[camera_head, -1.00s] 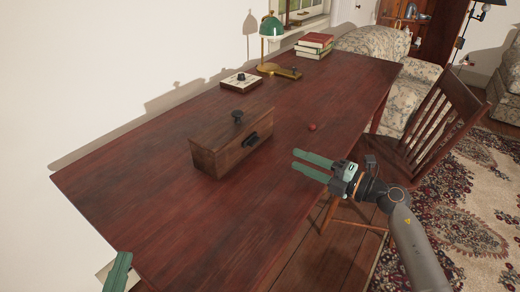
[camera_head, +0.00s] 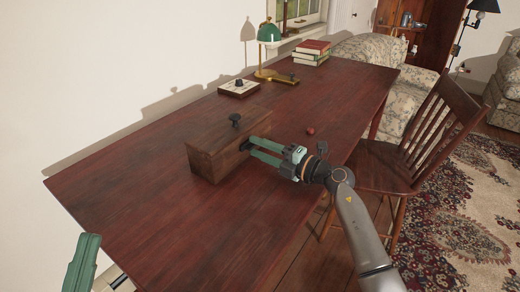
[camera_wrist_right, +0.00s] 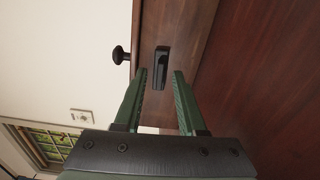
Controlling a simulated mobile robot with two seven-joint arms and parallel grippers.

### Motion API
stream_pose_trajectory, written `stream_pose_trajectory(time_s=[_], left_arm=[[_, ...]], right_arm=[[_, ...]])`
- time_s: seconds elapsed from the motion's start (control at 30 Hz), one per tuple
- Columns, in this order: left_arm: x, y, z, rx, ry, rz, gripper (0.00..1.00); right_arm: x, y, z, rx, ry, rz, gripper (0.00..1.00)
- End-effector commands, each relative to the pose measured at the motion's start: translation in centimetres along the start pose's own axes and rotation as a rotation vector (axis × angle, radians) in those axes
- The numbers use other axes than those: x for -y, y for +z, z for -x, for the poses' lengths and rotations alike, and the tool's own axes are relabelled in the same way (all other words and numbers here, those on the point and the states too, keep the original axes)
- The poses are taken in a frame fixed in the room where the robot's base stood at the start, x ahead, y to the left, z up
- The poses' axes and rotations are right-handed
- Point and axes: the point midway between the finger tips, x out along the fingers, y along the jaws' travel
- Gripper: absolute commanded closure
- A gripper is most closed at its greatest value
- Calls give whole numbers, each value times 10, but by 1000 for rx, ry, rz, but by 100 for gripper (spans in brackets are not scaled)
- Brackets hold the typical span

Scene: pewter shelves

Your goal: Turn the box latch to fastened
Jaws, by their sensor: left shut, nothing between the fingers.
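The brown wooden box (camera_head: 204,165) stands on the table, with a black knob (camera_head: 235,121) on its lid. The black box latch (camera_wrist_right: 161,68) is on its front face; in the right wrist view it lies lengthwise along the fingers. In the head view the latch is mostly hidden by my right gripper. My right gripper (camera_head: 249,148) is open at the front face, and in the wrist view its fingertips lie on either side of the latch, with gaps visible. My left gripper (camera_head: 82,264) is shut and empty at the lower left, away from the box.
The dark red table (camera_head: 130,180) is clear in front of the box. A small red ball (camera_head: 310,131) lies right of it. A wooden chair (camera_head: 418,145) stands at the right.

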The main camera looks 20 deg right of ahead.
Motion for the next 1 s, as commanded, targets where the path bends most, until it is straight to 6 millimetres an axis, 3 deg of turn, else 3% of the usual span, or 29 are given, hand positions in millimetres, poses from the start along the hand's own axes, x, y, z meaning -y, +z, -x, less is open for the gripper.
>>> stream_pose_trajectory(time_s=[0.13,0.47,1.0], left_arm=[[0,0,0,0,0,0,100],[0,0,0,0,0,0,100],[0,0,0,1,0,1,100]], right_arm=[[0,0,0,0,0,0,62],[0,0,0,0,0,0,99],[0,0,0,0,0,3,100]])
